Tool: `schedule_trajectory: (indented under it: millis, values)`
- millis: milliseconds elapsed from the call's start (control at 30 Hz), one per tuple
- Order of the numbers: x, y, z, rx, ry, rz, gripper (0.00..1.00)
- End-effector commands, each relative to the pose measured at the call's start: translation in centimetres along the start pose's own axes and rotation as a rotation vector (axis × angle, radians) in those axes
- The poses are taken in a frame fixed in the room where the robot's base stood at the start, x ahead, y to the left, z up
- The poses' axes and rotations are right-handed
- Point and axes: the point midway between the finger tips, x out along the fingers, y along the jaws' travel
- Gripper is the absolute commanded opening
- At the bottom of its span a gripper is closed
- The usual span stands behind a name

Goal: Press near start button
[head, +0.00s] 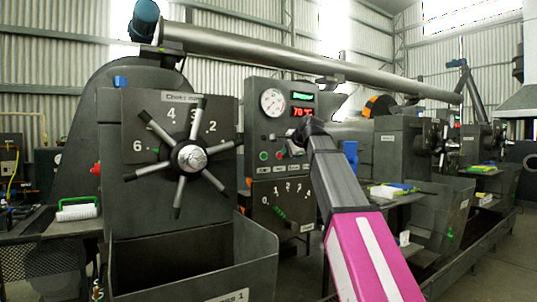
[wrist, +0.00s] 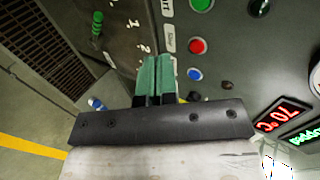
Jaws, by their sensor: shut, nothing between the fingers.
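The near control panel has a green button (head: 264,156) beside a red button (head: 279,155), below the gauge. In the wrist view the green button (wrist: 202,5) is at the top edge, next to a label ending in "RT", with the red button (wrist: 197,46) and a blue button (wrist: 195,74) below it. My gripper (head: 291,149) is in front of the panel, just right of the red button in the head view. Its green fingers (wrist: 156,58) are together and empty. In the wrist view they point towards the labels, left of the buttons. Contact with the panel cannot be told.
The pressure gauge (head: 272,102) and red display (head: 303,111) sit above the buttons. A numbered dial (head: 284,212) with a lever is below. The spoked choke wheel (head: 190,157) sticks out at left, above a grey bin (head: 200,277). More machines stand at right.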

Motion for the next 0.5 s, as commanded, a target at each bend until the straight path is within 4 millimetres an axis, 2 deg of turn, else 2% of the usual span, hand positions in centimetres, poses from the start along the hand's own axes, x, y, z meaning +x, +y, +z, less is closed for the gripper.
schedule_trajectory:
  millis: [33, 100, 200, 500]
  values:
    - [-0.7, -1.2, 0.2, 0.009, -0.002, -0.015, 0.00]
    - [-1.6, -2.2, 0.5, 0.024, -0.006, -0.030, 0.00]
    - [-2.3, -3.1, 0.8, 0.036, -0.010, -0.043, 0.00]
    - [-2.7, -3.5, 0.9, 0.044, -0.012, -0.050, 0.00]
